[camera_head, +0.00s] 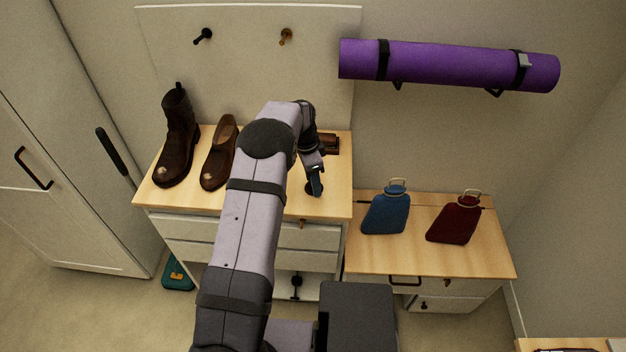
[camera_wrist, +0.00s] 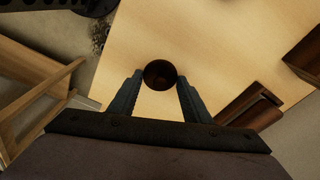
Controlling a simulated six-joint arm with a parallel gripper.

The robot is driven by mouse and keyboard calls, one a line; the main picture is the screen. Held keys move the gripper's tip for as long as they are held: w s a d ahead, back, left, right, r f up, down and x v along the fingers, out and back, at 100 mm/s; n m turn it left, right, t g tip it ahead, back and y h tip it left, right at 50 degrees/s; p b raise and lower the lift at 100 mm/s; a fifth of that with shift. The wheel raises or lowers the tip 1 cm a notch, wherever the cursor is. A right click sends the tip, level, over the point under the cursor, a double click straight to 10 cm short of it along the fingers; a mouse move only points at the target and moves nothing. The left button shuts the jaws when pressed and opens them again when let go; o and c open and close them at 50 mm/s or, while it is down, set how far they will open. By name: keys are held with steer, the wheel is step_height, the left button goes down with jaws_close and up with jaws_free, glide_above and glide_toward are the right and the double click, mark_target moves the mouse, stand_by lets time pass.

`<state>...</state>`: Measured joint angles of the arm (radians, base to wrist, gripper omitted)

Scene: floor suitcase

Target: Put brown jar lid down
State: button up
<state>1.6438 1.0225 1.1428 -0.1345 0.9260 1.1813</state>
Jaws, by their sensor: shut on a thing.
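The brown jar lid (camera_wrist: 160,74) is a small dark round piece between my fingertips in the wrist view. My gripper (camera_wrist: 159,82) is shut on it, with one finger on each side. In the head view my gripper (camera_head: 315,184) points down over the front right part of the left cabinet's wooden top (camera_head: 334,208). The lid (camera_head: 312,188) shows there only as a dark patch at the fingertips. The lid is over the bare wood or on it; I cannot tell whether it touches.
A brown boot (camera_head: 177,140) and a brown shoe (camera_head: 218,155) stand left on the same top. A brown wooden object (camera_head: 331,144) lies behind my gripper. Blue (camera_head: 387,212) and red (camera_head: 456,219) flasks stand on the lower right cabinet. A purple rolled mat (camera_head: 450,65) hangs above.

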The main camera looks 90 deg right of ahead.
mark_target(308, 188)
steer(key=o, duration=1)
steer(key=shift+f, duration=0.15)
steer(key=shift+o, duration=0.2)
step_height(308, 188, up, 12)
steer(key=w+b, duration=0.1)
steer(key=b, duration=0.1)
steer(key=shift+w+a, duration=0.15)
steer(key=shift+a, duration=0.15)
steer(key=shift+w, duration=0.1)
